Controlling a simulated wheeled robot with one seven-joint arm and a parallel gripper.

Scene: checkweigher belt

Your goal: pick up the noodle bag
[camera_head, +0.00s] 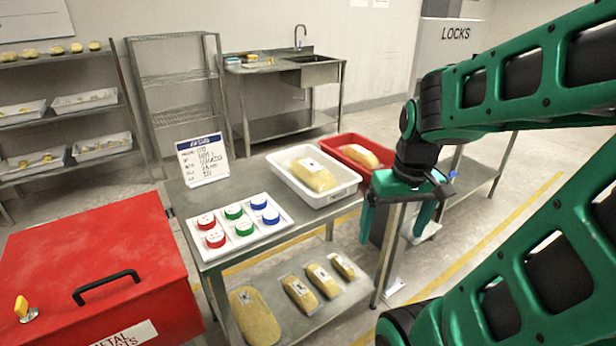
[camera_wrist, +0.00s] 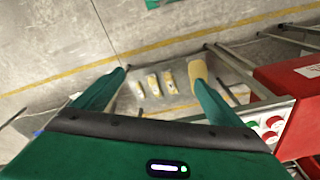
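Several yellow bags are in view, and I cannot read which one is labelled noodles. One labelled bag (camera_head: 314,175) lies in a white tray (camera_head: 345,188) on the metal table. Another bag (camera_head: 358,155) lies in a red tray (camera_head: 384,151) behind it. A large bag (camera_head: 255,315) and three smaller labelled bags (camera_head: 323,280) lie in a row on the lower shelf; the row also shows in the wrist view (camera_wrist: 153,84). My gripper (camera_head: 396,228) is open and empty, fingers pointing down, right of the white tray and apart from every bag.
A white holder (camera_head: 240,243) with red, green and blue round pieces and a sign (camera_head: 202,160) stand on the table. A red metal box (camera_head: 100,262) is at the left. Shelving and a sink stand behind. Floor at right is mostly clear.

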